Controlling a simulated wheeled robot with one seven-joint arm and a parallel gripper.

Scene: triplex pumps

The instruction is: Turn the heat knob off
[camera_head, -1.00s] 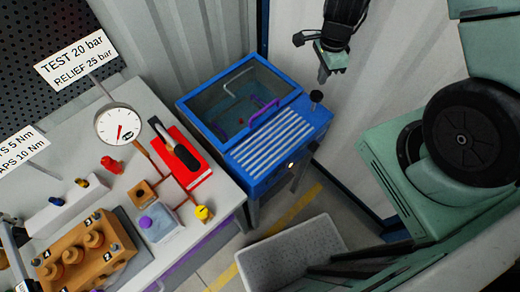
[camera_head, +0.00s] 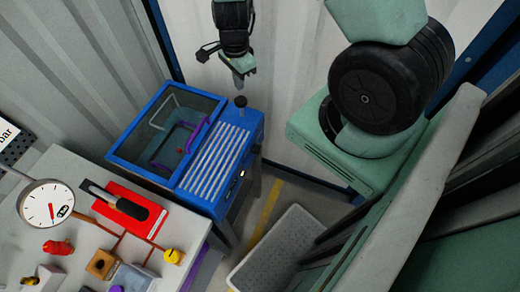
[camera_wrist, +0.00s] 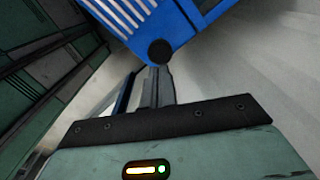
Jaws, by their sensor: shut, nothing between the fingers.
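A blue washer-like unit (camera_head: 240,150) with a glass lid and a ribbed top stands beside the bench. A black round knob on a short stalk (camera_head: 240,101) rises from its back right corner; it also shows in the wrist view (camera_wrist: 160,51). A small dark knob with a white mark (camera_head: 242,173) sits on its front side. No label tells which is the heat knob. My gripper (camera_head: 239,85) is shut and empty, pointing down just above and behind the stalk knob. In the wrist view its fingertips (camera_wrist: 156,72) lie just below that knob; contact cannot be told.
A grey tray (camera_head: 285,245) lies on the floor in front of the unit. The corrugated wall (camera_head: 290,60) is close behind my gripper.

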